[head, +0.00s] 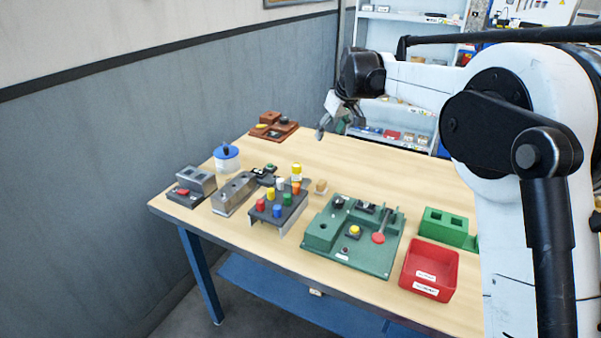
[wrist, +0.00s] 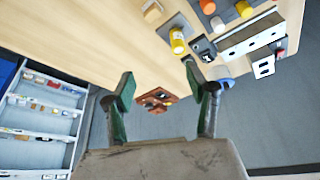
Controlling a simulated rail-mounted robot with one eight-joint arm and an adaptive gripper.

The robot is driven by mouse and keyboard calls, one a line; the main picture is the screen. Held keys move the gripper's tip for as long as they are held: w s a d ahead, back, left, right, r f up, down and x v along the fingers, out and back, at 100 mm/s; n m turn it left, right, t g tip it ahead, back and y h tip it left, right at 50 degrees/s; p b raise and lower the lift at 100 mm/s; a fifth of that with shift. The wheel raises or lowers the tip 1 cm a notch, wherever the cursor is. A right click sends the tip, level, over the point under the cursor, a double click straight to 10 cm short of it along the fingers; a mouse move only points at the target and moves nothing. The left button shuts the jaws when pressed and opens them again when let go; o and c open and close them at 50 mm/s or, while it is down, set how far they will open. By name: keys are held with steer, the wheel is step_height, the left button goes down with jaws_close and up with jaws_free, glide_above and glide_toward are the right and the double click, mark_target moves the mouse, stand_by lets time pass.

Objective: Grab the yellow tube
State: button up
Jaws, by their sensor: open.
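In the wrist view the yellow tube (wrist: 177,40) shows near the top, beyond my fingertips and slightly right of centre. My gripper (head: 333,127) is open and empty, raised above the far part of the table, behind the tube and apart from it. In the wrist view both fingers of my gripper (wrist: 159,78) are spread with nothing between them. The tube's lower part is partly hidden in the head view.
The tube rack (head: 282,212) holds several coloured tubes close together. A grey metal block (head: 234,194) lies left of it. A green fixture board (head: 375,257) and a red bin (head: 430,268) stand to the right. The far table is mostly bare near a brown fixture (head: 273,127).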

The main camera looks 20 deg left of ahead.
steer(key=n+g, duration=0.1)
steer(key=n, duration=0.1)
glide_toward(297, 166)
steer(key=p+x, duration=0.1)
steer(key=x, duration=0.4)
steer(key=shift+s+f, duration=0.15)
steer(key=shift+p+x, duration=0.7)
steer(key=shift+x, duration=1.95)
steer(key=c, duration=1.3)
steer(key=shift+o, duration=0.2)
